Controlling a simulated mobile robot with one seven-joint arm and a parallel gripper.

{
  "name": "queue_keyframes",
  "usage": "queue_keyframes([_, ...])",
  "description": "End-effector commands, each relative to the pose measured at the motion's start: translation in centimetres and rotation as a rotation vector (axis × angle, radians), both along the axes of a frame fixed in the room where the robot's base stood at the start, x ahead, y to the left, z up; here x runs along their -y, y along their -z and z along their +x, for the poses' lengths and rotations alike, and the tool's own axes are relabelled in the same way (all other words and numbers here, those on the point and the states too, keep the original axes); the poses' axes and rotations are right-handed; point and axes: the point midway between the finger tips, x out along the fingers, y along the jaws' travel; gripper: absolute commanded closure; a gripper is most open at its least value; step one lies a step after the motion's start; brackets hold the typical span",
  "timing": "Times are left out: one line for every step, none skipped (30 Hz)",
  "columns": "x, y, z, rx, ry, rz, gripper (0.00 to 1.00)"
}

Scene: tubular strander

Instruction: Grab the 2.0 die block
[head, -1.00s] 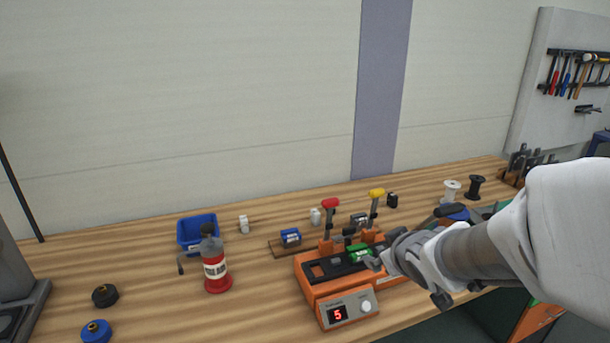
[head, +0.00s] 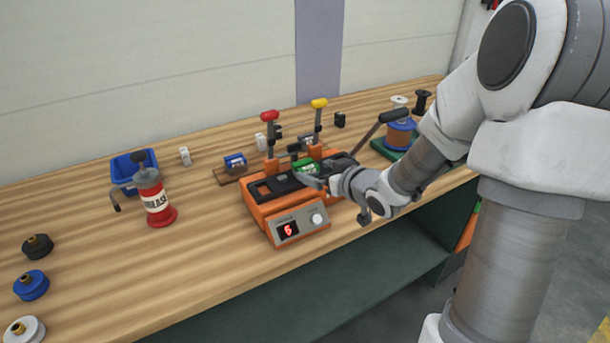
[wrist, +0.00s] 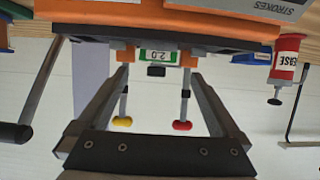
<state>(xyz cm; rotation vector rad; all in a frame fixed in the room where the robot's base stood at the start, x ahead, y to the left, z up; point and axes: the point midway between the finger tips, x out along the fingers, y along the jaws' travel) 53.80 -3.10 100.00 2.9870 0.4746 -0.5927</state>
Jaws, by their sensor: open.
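The 2.0 die block is green with a white label reading 2.0, upside down in the wrist view (wrist: 158,56). In the head view the green block (head: 307,166) sits at the orange machine (head: 290,212), between its red-knobbed and yellow-knobbed levers. My gripper (head: 318,183) is just in front of the block, close to the machine's top. In the wrist view my gripper (wrist: 158,78) is open, its two fingers spread to either side with the block showing between them. Nothing is held. I cannot tell whether a finger touches the machine.
A blue die block (head: 235,162) rests on a wooden rack behind the machine. A red grease bottle (head: 155,200) and a blue bin (head: 124,180) stand left. The red lever (head: 270,135) and yellow lever (head: 318,120) rise beside the block.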

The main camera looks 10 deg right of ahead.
Motion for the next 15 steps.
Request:
queue_keyframes([-0.4,0.7,0.9,-0.001,-0.003,0.001,0.0])
queue_keyframes([-0.6,0.9,1.4,-0.001,-0.003,0.001,0.0])
queue_keyframes([-0.7,1.1,2.0,-0.001,-0.001,0.002,0.0])
queue_keyframes([-0.8,1.2,2.3,0.0,-0.001,0.0,0.0])
queue_keyframes([-0.9,1.3,2.6,0.0,-0.001,-0.001,0.0])
queue_keyframes([-1.0,1.4,2.9,-0.001,-0.001,0.0,0.0])
queue_keyframes([-1.0,1.5,3.1,-0.002,0.0,-0.001,0.0])
queue_keyframes([-1.1,1.5,3.2,-0.001,0.0,-0.001,0.0])
queue_keyframes([-1.1,1.5,3.4,-0.001,0.0,-0.001,0.0])
queue_keyframes([-1.1,1.5,3.5,-0.001,0.0,-0.001,0.0])
queue_keyframes([-1.2,1.6,3.7,0.0,0.0,-0.001,0.0])
queue_keyframes([-1.3,1.8,4.1,0.0,0.0,-0.001,0.0])
queue_keyframes([-1.3,2.0,4.4,-0.001,-0.001,0.0,0.0])
queue_keyframes([-1.4,2.2,4.9,-0.001,-0.001,0.0,0.0])
queue_keyframes([-1.6,2.5,5.5,-0.001,-0.001,0.0,0.0])
